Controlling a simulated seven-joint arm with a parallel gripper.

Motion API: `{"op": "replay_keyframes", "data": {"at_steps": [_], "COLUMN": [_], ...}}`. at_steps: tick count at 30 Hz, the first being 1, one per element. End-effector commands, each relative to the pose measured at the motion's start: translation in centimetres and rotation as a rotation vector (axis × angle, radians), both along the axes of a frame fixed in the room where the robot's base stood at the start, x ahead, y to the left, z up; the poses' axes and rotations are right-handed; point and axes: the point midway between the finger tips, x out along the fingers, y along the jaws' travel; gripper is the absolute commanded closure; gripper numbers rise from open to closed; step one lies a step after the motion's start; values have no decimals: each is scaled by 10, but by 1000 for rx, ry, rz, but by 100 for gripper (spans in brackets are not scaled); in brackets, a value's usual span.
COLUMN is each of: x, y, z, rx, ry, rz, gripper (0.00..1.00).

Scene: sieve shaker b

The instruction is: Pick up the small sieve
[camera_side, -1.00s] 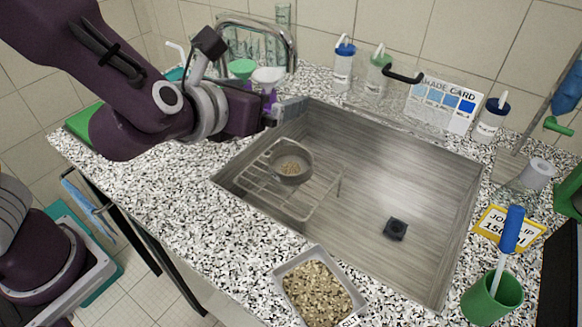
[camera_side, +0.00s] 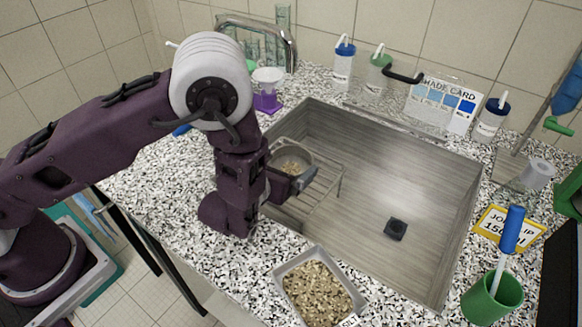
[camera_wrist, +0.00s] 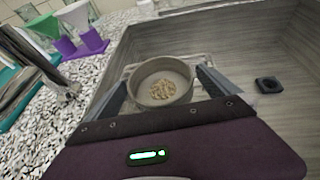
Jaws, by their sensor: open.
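The small sieve (camera_side: 291,154) is a round grey metal pan with tan grains inside. It sits on a wire rack (camera_side: 322,189) in the sink. In the wrist view the sieve (camera_wrist: 160,83) lies between the two fingers of my open gripper (camera_wrist: 163,78), one finger at its left and one at its right. In the side view my gripper (camera_side: 291,181) is low at the near side of the sieve, and my arm hides part of the rack. I cannot tell whether the fingers touch the sieve wall.
The sink (camera_side: 420,170) is otherwise bare except for a dark drain (camera_side: 395,229). A tray of gravel (camera_side: 317,290) stands on the near counter. Funnels in a purple stand (camera_side: 267,100) are behind left. A green cup (camera_side: 492,298) stands at the right.

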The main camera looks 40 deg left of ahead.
Motion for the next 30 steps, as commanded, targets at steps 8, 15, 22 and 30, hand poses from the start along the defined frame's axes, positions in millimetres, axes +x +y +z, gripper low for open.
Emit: {"op": "replay_keyframes", "data": {"at_steps": [8,15,22,30], "x": [33,33,33,33], "y": [6,5,5,5], "z": [-16,-16,-15,-6], "rx": [1,1,0,-1], "ry": [-1,0,-1,-2], "rz": [2,2,2,2], "gripper": [0,14,58,58]}}
